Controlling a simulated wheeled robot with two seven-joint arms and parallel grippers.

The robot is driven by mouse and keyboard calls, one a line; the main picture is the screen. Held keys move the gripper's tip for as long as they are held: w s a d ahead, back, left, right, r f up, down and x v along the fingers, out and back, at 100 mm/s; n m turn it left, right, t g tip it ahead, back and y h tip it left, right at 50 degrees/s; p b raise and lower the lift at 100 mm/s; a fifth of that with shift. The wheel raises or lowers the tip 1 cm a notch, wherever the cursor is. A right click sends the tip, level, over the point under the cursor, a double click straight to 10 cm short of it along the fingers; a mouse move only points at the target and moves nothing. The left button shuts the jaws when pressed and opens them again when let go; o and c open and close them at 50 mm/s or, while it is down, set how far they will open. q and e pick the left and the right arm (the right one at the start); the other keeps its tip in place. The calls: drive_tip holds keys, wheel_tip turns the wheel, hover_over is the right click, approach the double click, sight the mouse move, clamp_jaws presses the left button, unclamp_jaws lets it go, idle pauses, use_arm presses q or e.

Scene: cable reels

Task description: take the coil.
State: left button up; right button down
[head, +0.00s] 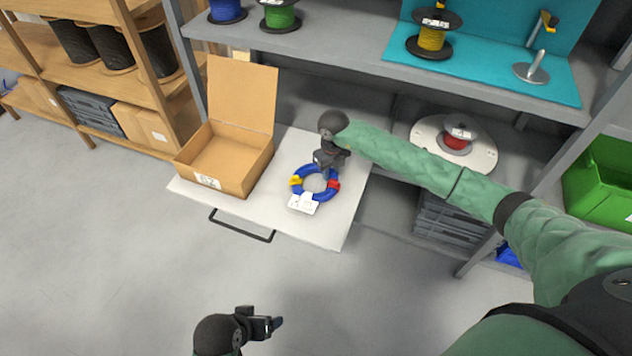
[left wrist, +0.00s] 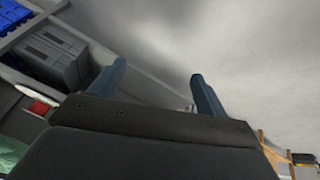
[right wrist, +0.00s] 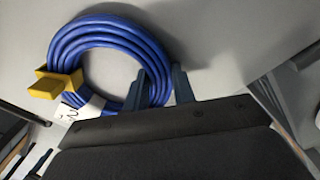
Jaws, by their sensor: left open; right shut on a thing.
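The blue cable coil (head: 301,190) lies on the white pull-out shelf (head: 330,225), with yellow and red clips and a white tag (head: 304,203). My right gripper (head: 324,172) is at the coil's far side. In the right wrist view, its fingers (right wrist: 160,85) are shut on the cable bundle of the coil (right wrist: 66,50), whose yellow clip and tag show. My left gripper (head: 277,323) is over the floor near the bottom of the head view, open and empty. Its fingers (left wrist: 158,85) stand apart in the left wrist view.
An open cardboard box (head: 225,165) stands on the shelf left of the coil, its lid upright. The shelf has a dark front handle (head: 240,227). A round white disc with a red reel (head: 457,138) is further right, under an upper shelf. The floor in front is clear.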

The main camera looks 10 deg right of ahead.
drive_tip(key=shift+r, duration=0.1)
drive_tip(key=shift+r, duration=0.55)
wheel_tip(320, 180, up, 3)
drive_tip(key=shift+f+b, duration=0.1)
drive_tip(key=shift+b, duration=0.45)
use_arm(q)
wheel_tip(320, 180, down, 10)
drive_tip(key=w+d+t+b, duration=0.1)
drive_tip(key=d, duration=0.1)
drive_tip(key=shift+w+b, duration=0.35)
drive_tip(key=shift+b, duration=0.05)
use_arm(e)
drive_tip(key=s+d+r, duration=0.6)
drive_tip(key=s+r, duration=0.1)
drive_tip(key=s, duration=0.2)
drive_tip(key=shift+s+d, duration=0.3)
